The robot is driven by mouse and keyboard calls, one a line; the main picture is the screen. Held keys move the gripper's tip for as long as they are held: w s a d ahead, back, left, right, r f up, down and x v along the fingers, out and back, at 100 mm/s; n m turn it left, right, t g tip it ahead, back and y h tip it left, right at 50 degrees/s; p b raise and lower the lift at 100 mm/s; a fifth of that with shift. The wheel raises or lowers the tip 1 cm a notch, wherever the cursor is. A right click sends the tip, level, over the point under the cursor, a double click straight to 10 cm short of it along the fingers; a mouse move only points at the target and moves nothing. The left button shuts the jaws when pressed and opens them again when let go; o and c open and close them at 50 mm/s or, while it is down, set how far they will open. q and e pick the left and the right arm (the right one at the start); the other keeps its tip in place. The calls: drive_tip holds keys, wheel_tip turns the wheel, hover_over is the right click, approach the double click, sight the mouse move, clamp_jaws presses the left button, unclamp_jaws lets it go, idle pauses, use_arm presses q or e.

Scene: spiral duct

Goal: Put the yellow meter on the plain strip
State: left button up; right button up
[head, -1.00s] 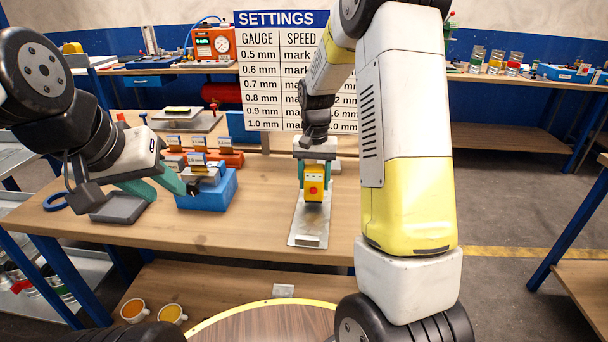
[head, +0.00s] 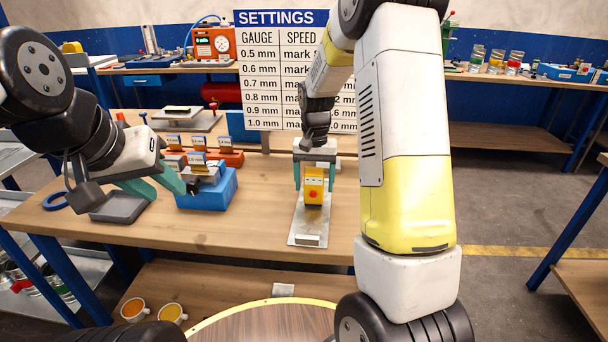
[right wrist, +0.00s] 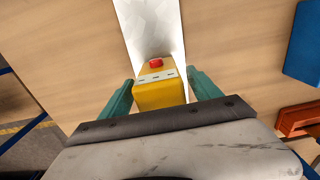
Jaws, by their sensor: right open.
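The yellow meter (head: 313,187), with a red button on it, stands upright on a plain grey metal strip (head: 307,230) on the wooden bench. In the right wrist view the meter (right wrist: 160,92) stands over the strip (right wrist: 152,25). My right gripper (head: 315,186) is open, its teal fingers on either side of the meter with a gap at each side. In the right wrist view its fingers (right wrist: 160,100) also show apart from the meter. My left gripper (head: 174,192) is at the left of the bench, its teal fingers spread apart and empty.
A blue block (head: 208,191) with a grey fixture stands near my left gripper. Orange-red holders (head: 226,158) with small cards are behind it. A settings board (head: 280,70) rises behind. Bench right of the strip is clear.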

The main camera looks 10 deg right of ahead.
wheel_tip(320, 180, up, 12)
drive_tip(key=shift+f, duration=0.25)
drive_tip(key=s+a+r+n+t+y, duration=0.1)
drive_tip(key=s+r+n+t, duration=0.1)
drive_tip(key=s, duration=1)
drive_tip(key=s+a+r+n+t+y, duration=0.1)
drive_tip(key=s+r+t, duration=0.3)
drive_tip(key=s, duration=0.8)
wheel_tip(320, 180, up, 2)
drive_tip(key=shift+s+n, duration=0.15)
drive_tip(key=shift+n, duration=0.25)
